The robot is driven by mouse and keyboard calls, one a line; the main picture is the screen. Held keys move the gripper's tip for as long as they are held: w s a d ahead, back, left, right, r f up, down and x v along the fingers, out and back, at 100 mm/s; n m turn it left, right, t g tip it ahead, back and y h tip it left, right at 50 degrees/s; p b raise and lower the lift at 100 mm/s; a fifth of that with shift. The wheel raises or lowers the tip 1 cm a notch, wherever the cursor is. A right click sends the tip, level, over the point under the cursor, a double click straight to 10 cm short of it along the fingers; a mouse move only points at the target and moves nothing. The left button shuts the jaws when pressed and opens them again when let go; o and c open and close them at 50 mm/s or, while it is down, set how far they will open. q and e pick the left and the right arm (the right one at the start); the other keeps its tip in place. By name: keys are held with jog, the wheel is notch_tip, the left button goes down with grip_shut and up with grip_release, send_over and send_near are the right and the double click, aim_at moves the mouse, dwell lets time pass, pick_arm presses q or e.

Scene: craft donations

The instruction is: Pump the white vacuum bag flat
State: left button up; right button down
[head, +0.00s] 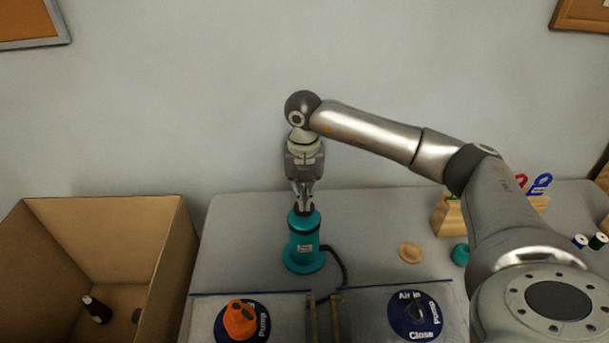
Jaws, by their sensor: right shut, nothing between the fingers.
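A teal pump (304,245) stands upright on the table, with a black hose (339,266) running from its right side toward the front. My right gripper (304,207) points straight down at the top of the pump, shut and empty. Its fingertips are at the pump's top; I cannot tell if they press on it. Two pale bags lie at the front, cut off by the lower edge. The left bag (282,304) has an orange knob (239,319) on a blue dial. The right bag (362,305) has a black knob (419,309) on a blue dial marked Air in, Pump and Close. My left gripper is out of view.
An open cardboard box (165,260) with a dark bottle (96,309) inside stands at the left. A tan disc (411,253), a teal round item (460,255), a wooden holder (447,215) and thread spools (598,241) are at the right, partly behind my right arm.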

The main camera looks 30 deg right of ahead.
notch_tip(320, 180, up, 11)
jog(key=p, duration=0.7)
jog(key=shift+r, duration=0.15)
jog(key=shift+s+f+b, duration=0.1)
jog(key=shift+f+b, duration=3.95)
jog(key=shift+f, duration=1.95)
notch_tip(320, 180, up, 12)
jog(key=p, duration=0.8)
